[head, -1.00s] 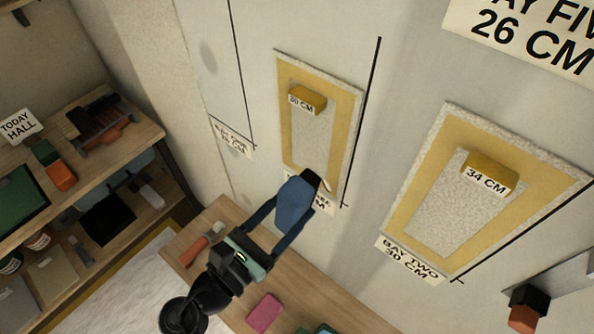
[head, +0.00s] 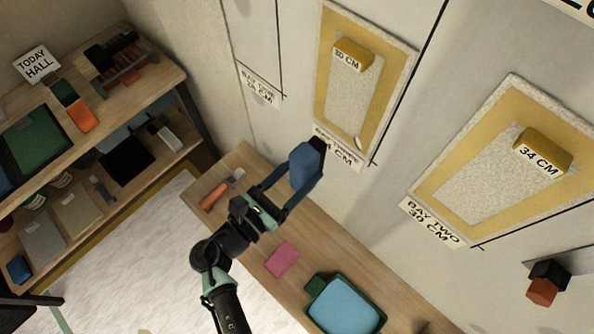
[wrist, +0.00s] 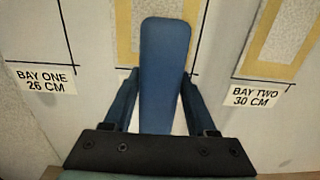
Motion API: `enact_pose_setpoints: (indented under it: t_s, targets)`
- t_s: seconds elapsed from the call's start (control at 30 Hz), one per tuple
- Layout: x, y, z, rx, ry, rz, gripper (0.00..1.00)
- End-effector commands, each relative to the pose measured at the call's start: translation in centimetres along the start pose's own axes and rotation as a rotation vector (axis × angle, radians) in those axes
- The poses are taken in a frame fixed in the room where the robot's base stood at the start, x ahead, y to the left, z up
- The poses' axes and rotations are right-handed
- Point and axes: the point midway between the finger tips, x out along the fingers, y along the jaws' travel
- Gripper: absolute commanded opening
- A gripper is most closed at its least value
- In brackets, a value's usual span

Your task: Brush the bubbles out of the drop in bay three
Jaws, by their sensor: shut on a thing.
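My gripper (head: 299,174) is shut on a blue brush (head: 304,166) with a dark edge at its far end. In the wrist view the brush (wrist: 165,60) stands upright between the fingers. The bay three drop (head: 322,95) is a pale speckled panel with a yellow border, on the wall above and right of the brush. A yellow block marked 30 CM (head: 351,54) sits on its upper part. A small pale mark (head: 358,143) shows at its lower right. The bay three label (head: 343,153) is partly hidden by the brush. I cannot tell bubbles apart from the speckle.
The bay two drop (head: 425,195) with a 34 CM block (head: 543,149) is to the right. Shelves (head: 175,85) stand at left.

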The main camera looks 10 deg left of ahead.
Motion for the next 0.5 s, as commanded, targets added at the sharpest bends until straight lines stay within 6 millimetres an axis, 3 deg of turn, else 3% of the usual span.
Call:
enact_pose_setpoints:
  t_s: [0.3,0.5]
  targets:
    - [3.8,0.0,0.0,0.001,-0.003,-0.002,0.0]
    - [5.2,0.0,0.0,0.001,-0.003,0.0,0.0]
